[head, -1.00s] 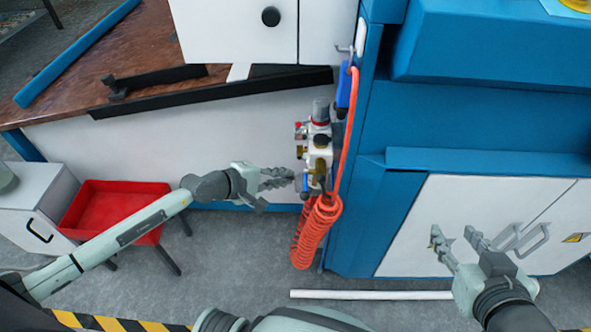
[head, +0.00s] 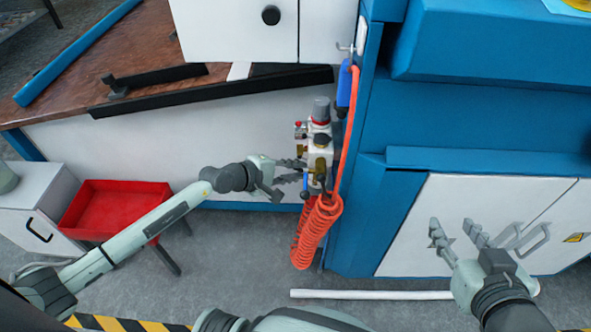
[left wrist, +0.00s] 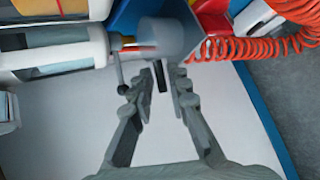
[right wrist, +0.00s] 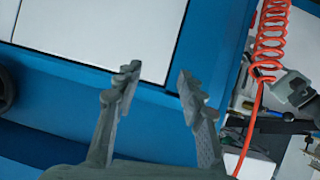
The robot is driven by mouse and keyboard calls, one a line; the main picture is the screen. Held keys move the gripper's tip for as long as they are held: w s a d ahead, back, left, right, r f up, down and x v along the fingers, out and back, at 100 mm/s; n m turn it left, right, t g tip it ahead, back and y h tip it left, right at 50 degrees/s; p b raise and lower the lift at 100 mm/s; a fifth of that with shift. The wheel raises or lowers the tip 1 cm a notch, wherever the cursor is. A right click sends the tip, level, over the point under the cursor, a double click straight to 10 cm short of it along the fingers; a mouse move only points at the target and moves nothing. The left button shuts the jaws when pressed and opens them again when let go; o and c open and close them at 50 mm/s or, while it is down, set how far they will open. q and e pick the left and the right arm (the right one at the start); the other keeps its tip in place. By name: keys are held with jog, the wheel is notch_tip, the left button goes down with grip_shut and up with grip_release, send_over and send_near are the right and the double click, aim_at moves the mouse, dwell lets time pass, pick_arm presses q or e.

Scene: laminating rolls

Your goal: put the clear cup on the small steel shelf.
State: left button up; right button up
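I cannot make out the clear cup or the small steel shelf for certain in any view. In the head view an air unit (head: 319,157) with a grey cylinder (head: 320,110) on top is mounted by the blue machine's left edge. My left gripper (head: 302,171) is just left of this unit, its fingers apart. In the left wrist view its fingertips (left wrist: 162,72) point at a grey rounded part (left wrist: 168,38); contact cannot be told. My right gripper (head: 455,232) is open and empty before the white cabinet doors; its fingers also show apart in the right wrist view (right wrist: 157,75).
A coiled orange hose (head: 316,230) hangs below the air unit. A red tray (head: 118,205) stands at the left beside a white drawer unit (head: 38,210). The blue machine (head: 440,120) fills the right. A white pole (head: 370,295) lies on the otherwise open grey floor.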

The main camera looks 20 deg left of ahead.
pick_arm(q)
jog(key=p+v, duration=0.1)
jog(key=v, duration=1.1)
jog(key=shift+p, duration=0.3)
pick_arm(e)
jog(key=s+d+f+g+h, duration=0.2)
jog(key=s+d+f+g, duration=0.1)
jog(key=s+d+f, duration=0.1)
jog(key=shift+s+d+f+m+g, duration=0.4)
jog(key=shift+d+f, duration=0.25)
jog(key=shift+d, duration=0.1)
jog(key=shift+w, duration=0.1)
dwell(0.3)
